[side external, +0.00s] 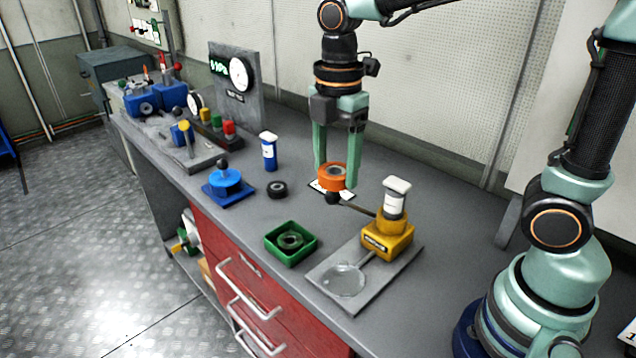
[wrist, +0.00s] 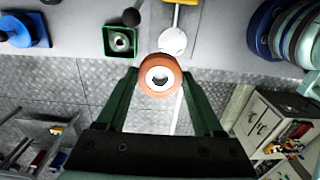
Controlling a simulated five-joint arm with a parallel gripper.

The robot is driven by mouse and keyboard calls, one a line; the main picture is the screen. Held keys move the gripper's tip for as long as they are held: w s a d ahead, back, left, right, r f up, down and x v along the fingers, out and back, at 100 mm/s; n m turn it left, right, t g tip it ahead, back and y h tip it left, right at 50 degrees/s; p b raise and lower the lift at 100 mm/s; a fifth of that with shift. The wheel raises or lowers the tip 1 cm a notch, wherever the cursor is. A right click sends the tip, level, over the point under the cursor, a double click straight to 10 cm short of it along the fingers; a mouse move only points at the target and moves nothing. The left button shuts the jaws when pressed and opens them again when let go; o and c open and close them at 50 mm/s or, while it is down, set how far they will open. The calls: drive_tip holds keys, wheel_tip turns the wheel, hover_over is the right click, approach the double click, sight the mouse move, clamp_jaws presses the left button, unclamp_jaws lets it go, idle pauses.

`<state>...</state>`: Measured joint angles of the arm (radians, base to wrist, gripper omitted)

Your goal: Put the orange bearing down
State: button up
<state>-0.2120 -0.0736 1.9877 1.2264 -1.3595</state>
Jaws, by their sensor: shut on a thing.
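The orange bearing (side external: 333,177) is a thick ring with a pale metal centre and a dark hole. My gripper (side external: 335,180) points down over the bench and is shut on it, with a green finger on each side. In the wrist view the bearing (wrist: 160,76) sits between the fingertips of my gripper (wrist: 158,82). In the side view a small white card with dark marks (side external: 326,188) shows below the bearing. I cannot tell whether the bearing touches the card or hangs just above it.
A yellow pump-like device (side external: 388,240) with a black-knobbed lever stands to the right; the knob is close to the bearing. A green tray (side external: 291,258) holds a dark ring. A black ring (side external: 277,189), a blue bottle (side external: 269,151) and a blue fixture (side external: 228,183) stand left.

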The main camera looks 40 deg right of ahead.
sight(344, 280)
drive_tip(key=s+f, duration=0.1)
drive_tip(key=f, duration=0.6)
drive_tip(key=s+f, duration=0.1)
drive_tip(key=f, duration=0.6)
drive_tip(key=s+f, duration=0.1)
drive_tip(key=f, duration=0.6)
drive_tip(key=shift+s+a, duration=0.2)
drive_tip(key=shift+s, duration=0.05)
drive_tip(key=shift+f, duration=0.2)
drive_tip(key=o, duration=1.4)
